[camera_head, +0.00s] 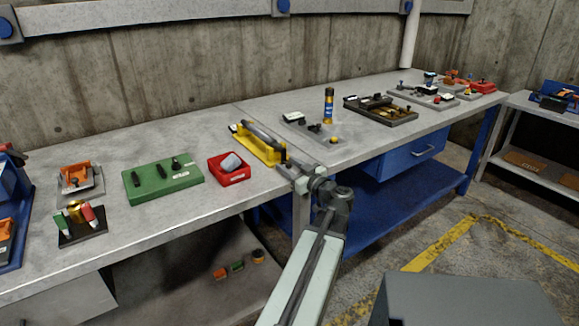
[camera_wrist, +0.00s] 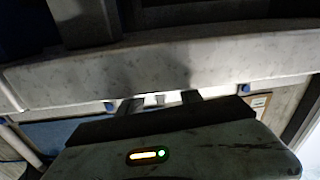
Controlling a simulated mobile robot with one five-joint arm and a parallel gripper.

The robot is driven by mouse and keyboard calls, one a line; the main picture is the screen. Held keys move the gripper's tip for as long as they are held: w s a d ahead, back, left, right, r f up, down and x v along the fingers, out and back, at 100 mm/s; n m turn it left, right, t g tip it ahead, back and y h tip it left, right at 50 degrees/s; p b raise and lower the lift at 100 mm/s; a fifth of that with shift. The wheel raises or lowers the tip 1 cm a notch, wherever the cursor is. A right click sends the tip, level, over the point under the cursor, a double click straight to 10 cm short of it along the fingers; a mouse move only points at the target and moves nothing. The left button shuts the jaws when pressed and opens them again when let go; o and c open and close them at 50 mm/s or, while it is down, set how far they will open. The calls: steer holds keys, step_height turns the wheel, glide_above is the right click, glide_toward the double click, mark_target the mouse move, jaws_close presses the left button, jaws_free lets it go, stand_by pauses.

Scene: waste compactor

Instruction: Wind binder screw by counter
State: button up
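My gripper (camera_head: 286,166) is at the front edge of the long grey bench, just in front of the yellow cradle (camera_head: 262,151). In the wrist view my gripper (camera_wrist: 159,100) has two dark fingers apart, with a pale patch between them and no clear object held. No binder screw or counter can be told for sure. A grey plate (camera_head: 318,136) right of the cradle carries a small dark-and-white block (camera_head: 294,118) and a yellow knob (camera_head: 334,140). Their details are too small to read.
The bench front edge (camera_wrist: 200,66) lies close across the wrist view. A red tray (camera_head: 230,175) and green board (camera_head: 160,185) stand left of the cradle. A spray can (camera_head: 328,105) and black tray (camera_head: 381,112) stand right. The bench front right of the can is clear.

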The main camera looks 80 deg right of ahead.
jaws_close()
steer(key=shift+w+a+m, duration=0.2)
steer(key=shift+m, duration=0.3)
steer(key=m, duration=0.1)
steer(key=w+m, duration=0.1)
steer(key=m, duration=0.1)
steer(key=shift+a+r, duration=0.2)
steer(key=shift+a, duration=0.2)
steer(key=m, duration=0.3)
steer(key=r+m, duration=0.1)
steer(key=m, duration=0.1)
steer(key=shift+w+a+h, duration=0.4)
steer(key=m, duration=0.2)
steer(key=r+m+p, duration=0.1)
steer(key=m, duration=0.3)
steer(key=shift+w+a+r, duration=0.25)
steer(key=shift+r, duration=0.1)
steer(key=shift+r+m+h+p, duration=0.2)
steer(key=shift+r+m+p, duration=0.15)
steer(key=shift+m, duration=0.55)
steer(key=shift+r+m+h+p, duration=0.2)
steer(key=shift+m+p, duration=0.15)
steer(key=shift+m, duration=0.55)
